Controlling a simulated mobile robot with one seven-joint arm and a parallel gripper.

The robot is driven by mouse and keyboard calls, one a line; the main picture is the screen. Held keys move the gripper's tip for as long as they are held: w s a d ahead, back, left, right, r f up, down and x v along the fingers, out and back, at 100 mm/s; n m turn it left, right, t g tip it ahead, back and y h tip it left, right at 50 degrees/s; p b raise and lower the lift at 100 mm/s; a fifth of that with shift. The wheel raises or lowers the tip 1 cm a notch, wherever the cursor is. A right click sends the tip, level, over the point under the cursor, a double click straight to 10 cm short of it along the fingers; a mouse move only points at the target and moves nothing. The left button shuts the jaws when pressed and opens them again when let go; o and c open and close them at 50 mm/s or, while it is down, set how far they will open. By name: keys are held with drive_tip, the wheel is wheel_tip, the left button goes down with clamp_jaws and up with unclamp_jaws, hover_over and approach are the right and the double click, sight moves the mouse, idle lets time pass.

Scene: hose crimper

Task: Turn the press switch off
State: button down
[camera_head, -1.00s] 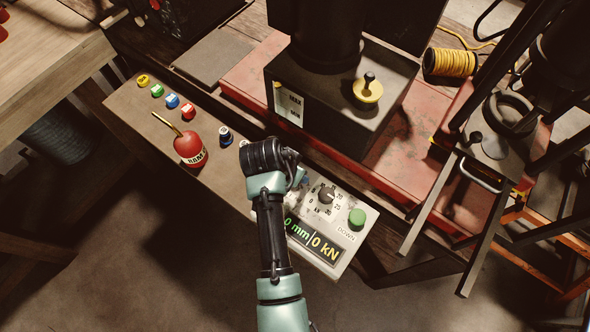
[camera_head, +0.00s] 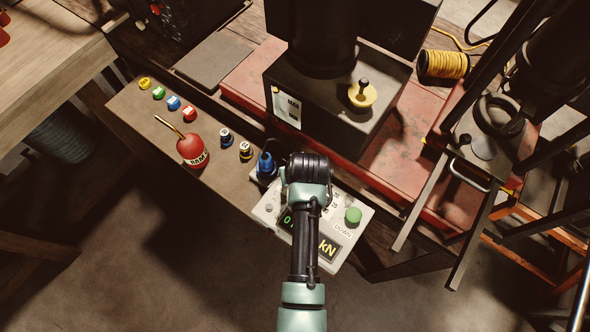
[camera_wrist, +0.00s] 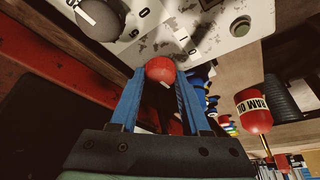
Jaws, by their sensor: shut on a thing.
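In the wrist view, the blue fingers of my gripper (camera_wrist: 159,76) are closed in on a round red knob (camera_wrist: 160,68), one finger on each side. The knob sits at the edge of the white, worn control panel (camera_wrist: 150,45). In the head view my wrist hides the red knob and much of the panel's upper left. I cannot tell the switch position.
A red oil can (camera_head: 193,151) stands on the wooden shelf left of the panel, with several coloured dies beyond it. The dark press (camera_head: 335,85) with a yellow-based knob (camera_head: 363,93) stands behind. A grey dial (camera_wrist: 97,18) is close by the fingers.

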drive_tip(key=n, duration=0.2)
drive_tip(key=n+y+b, duration=0.1)
drive_tip(key=n, duration=0.1)
drive_tip(key=shift+w+d+y, duration=0.15)
drive_tip(key=shift+y, duration=0.15)
drive_tip(key=shift+n+g+y+b, duration=0.5)
drive_tip(key=shift+n+g+b, duration=0.2)
drive_tip(key=shift+n, duration=1.4)
drive_tip(key=shift+c, duration=1.9)
unclamp_jaws()
drive_tip(key=shift+d+r, duration=0.1)
drive_tip(key=b+v, duration=0.2)
drive_tip(key=v, duration=1)
drive_tip(key=shift+r, duration=0.35)
drive_tip(key=shift+d, duration=0.1)
